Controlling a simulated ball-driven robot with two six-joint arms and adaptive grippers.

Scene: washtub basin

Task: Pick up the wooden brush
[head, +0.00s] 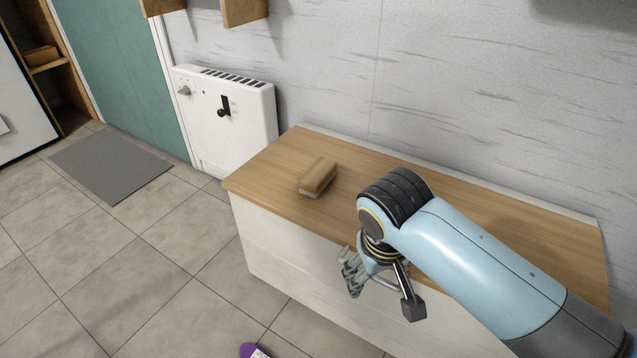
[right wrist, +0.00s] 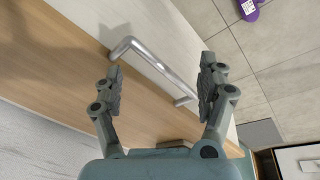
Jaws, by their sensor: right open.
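The wooden brush (head: 318,177) lies on the left part of the wooden countertop (head: 275,160), with a brown wooden back and a pale lower side. My right gripper (head: 352,272) is in front of the counter's front edge, to the right of the brush and nearer to me, apart from it. In the right wrist view my right gripper (right wrist: 161,70) is open, with its two fingers spread and nothing held between them. My left gripper is in neither view.
A metal bar handle (right wrist: 155,65) on the pale cabinet front shows between and beyond my right fingers. A white heater (head: 228,120) stands against the wall left of the counter. A purple object (head: 252,350) lies on the tiled floor. The countertop around the brush is clear.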

